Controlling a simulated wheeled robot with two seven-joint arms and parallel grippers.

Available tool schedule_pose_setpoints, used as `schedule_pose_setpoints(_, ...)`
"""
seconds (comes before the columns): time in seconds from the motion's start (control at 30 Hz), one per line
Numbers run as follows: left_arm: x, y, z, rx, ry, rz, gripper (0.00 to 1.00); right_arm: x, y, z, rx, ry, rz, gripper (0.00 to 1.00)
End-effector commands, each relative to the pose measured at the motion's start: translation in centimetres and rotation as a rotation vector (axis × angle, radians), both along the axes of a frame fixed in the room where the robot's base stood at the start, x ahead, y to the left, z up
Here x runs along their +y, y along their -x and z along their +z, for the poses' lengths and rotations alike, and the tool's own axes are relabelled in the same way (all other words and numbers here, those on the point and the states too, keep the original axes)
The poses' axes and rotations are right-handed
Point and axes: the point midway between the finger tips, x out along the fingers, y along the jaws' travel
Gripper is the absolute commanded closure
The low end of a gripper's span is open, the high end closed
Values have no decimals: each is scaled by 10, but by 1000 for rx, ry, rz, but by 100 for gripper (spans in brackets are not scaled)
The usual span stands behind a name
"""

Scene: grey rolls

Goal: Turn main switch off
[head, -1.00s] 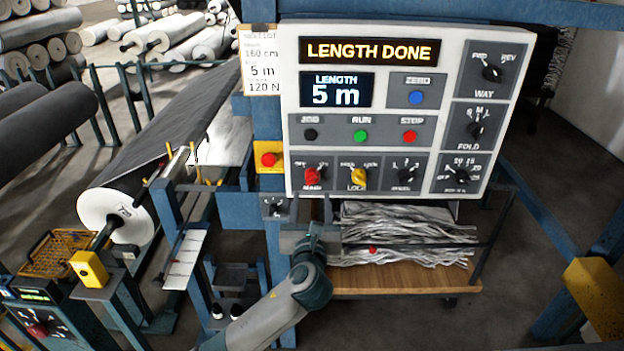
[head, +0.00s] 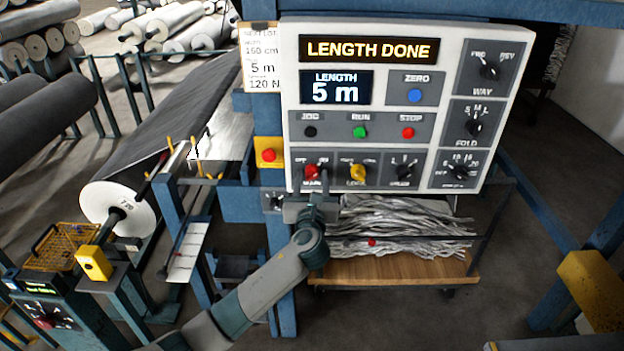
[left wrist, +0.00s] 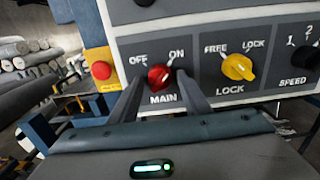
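The main switch is a red rotary knob (head: 312,172) at the lower left of the white control panel (head: 290,100). In the left wrist view the red knob (left wrist: 160,77) sits between the OFF and ON labels, above MAIN, and its pointer appears turned up-right toward ON. My left gripper (head: 314,184) is just below and in front of the knob. In the left wrist view the left gripper (left wrist: 160,84) is open, with one finger on each side of the knob; whether they touch it I cannot tell. My right gripper is not in view.
A yellow lock knob (head: 358,173) is close to the right of the main switch. A red button on a yellow box (head: 268,156) is to the left. The display (head: 369,49) reads LENGTH DONE. A cart with folded grey cloth (head: 405,228) stands below the panel.

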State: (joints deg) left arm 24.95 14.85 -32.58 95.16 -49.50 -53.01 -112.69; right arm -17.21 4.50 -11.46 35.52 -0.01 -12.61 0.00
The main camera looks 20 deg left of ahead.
Motion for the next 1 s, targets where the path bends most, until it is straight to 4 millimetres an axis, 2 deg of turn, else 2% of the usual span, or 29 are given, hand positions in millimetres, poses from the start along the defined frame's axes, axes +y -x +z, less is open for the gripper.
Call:
schedule_pose_setpoints(0.03, 0, 0, 0, 0, 0, 0, 71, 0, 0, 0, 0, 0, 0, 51)
schedule_pose_setpoints(0.1, 0, 0, 0, 0, 0, 0, 87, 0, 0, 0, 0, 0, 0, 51)
schedule_pose_setpoints(0.13, 0, 0, 0, 0, 0, 0, 93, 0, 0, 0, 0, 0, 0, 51)
schedule_pose_setpoints(0.57, 0, 0, -1, -12, 45, 0, 93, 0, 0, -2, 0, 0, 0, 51)
schedule_pose_setpoints(1.0, -1, 0, -2, -91, 318, 0, 93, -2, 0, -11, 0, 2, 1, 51)
